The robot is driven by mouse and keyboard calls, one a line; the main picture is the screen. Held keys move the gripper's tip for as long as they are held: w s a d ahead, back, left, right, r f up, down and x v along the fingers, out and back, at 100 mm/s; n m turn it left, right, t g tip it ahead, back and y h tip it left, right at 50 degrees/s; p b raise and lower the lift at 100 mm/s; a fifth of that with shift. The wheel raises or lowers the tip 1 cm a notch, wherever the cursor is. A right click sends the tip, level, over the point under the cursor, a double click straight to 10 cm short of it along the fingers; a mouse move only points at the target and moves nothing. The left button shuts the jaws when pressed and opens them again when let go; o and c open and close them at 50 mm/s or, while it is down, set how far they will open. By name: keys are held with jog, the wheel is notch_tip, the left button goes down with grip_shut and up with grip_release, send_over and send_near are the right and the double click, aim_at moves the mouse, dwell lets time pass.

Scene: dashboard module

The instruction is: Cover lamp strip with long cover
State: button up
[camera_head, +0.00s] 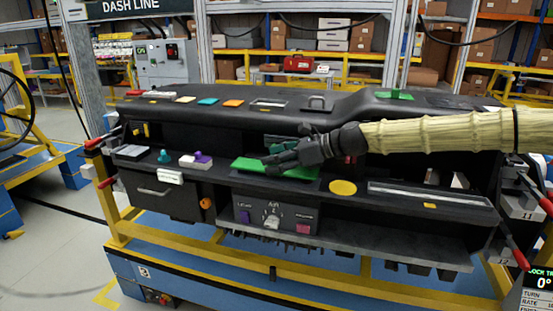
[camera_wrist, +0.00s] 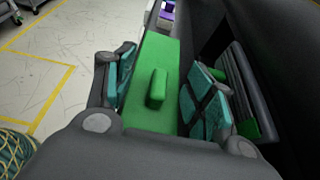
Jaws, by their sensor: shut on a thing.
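The long cover (camera_head: 248,166) is a flat green plate with a raised green grip on top. In the head view it lies level at the front ledge, left of my forearm. In the wrist view the cover (camera_wrist: 150,55) runs lengthwise between my fingers. My gripper (camera_head: 270,159) is shut on it, with one teal-padded finger at each side in the wrist view. A long pale strip in a dark recess, which looks like the lamp strip (camera_head: 430,198), is uncovered on the ledge to the right. What lies under the cover is hidden.
The black dashboard (camera_head: 215,109) rises behind the ledge. A yellow disc (camera_head: 342,187) lies between the cover and the pale strip. A white block with a purple piece (camera_head: 197,160) is at left. Another green piece (camera_head: 395,96) sits on the dashboard top.

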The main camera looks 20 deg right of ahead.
jog(key=shift+f, duration=0.55)
dwell(0.6)
jog(key=o, duration=1.1)
jog(key=shift+s+d, duration=0.1)
jog(key=shift+v, duration=5.7)
jog(key=shift+s+d+r, duration=0.1)
jog(key=shift+s+d, duration=0.05)
